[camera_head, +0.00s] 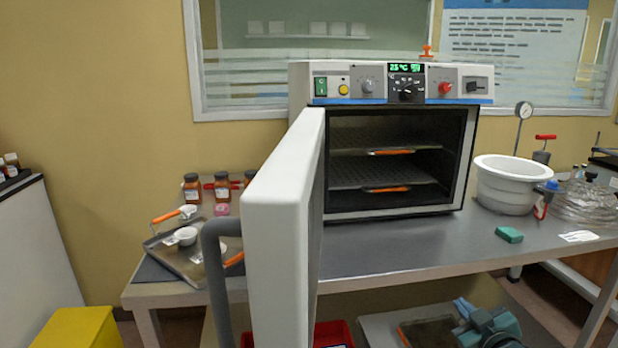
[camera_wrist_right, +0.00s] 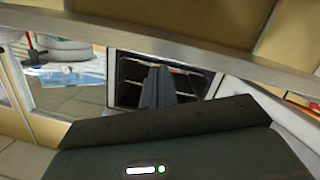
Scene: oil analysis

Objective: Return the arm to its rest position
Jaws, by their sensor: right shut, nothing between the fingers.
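My left gripper is not in the head view. The oven (camera_head: 385,85) stands on the bench with its white door (camera_head: 285,230) swung wide open towards me. Two racks with orange handles (camera_head: 390,151) show inside. My right gripper is apart from the oven and door.
The grey bench (camera_head: 400,248) carries a metal tray (camera_head: 185,262) with small white cups, several brown bottles (camera_head: 192,186), a white bowl (camera_head: 508,185) and a green block (camera_head: 509,234). A yellow bin (camera_head: 75,328) stands at left. The open door juts out over the bench front.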

